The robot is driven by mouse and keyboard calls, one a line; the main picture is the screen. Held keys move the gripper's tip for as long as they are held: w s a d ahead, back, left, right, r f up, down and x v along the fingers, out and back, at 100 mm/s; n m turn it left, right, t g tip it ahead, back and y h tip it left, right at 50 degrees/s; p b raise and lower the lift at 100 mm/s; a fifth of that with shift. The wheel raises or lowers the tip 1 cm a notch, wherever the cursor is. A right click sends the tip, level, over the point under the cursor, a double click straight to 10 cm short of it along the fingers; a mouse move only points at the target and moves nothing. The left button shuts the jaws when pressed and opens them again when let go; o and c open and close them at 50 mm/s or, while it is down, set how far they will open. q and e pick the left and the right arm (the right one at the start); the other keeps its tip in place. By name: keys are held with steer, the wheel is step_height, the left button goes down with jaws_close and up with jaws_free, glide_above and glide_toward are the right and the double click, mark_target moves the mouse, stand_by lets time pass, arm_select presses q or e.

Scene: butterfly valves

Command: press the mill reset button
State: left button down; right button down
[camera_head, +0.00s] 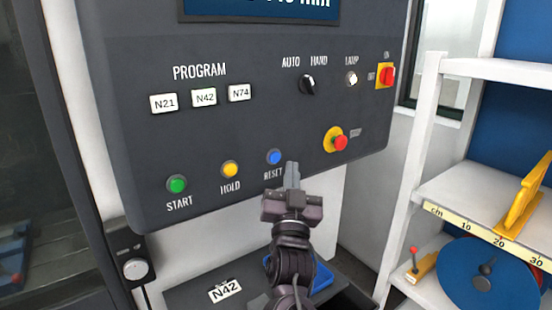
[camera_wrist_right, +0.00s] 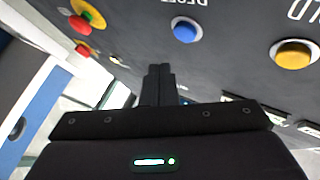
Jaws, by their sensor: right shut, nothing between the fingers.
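The blue reset button (camera_head: 274,157) sits on the dark control panel (camera_head: 250,125), right of the yellow hold button (camera_head: 230,169) and above the RESET label. It also shows in the right wrist view (camera_wrist_right: 185,31), unobstructed. My right gripper (camera_head: 292,172) is shut and empty, with its fingertips just right of and slightly below the reset button in the head view. In the right wrist view my shut fingertips (camera_wrist_right: 158,70) point toward the panel, below and left of the button, apparently apart from it. My left gripper is not in view.
A green start button (camera_head: 176,184) is at the panel's lower left. A red emergency stop (camera_head: 340,142) on yellow is right of my gripper. White shelves (camera_head: 470,70) with a blue disc (camera_head: 488,275) stand at the right. A small knob box (camera_head: 133,268) hangs lower left.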

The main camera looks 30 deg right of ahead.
steer(key=shift+s+d, duration=0.1)
steer(key=shift+s, duration=1.05)
stand_by(0.7)
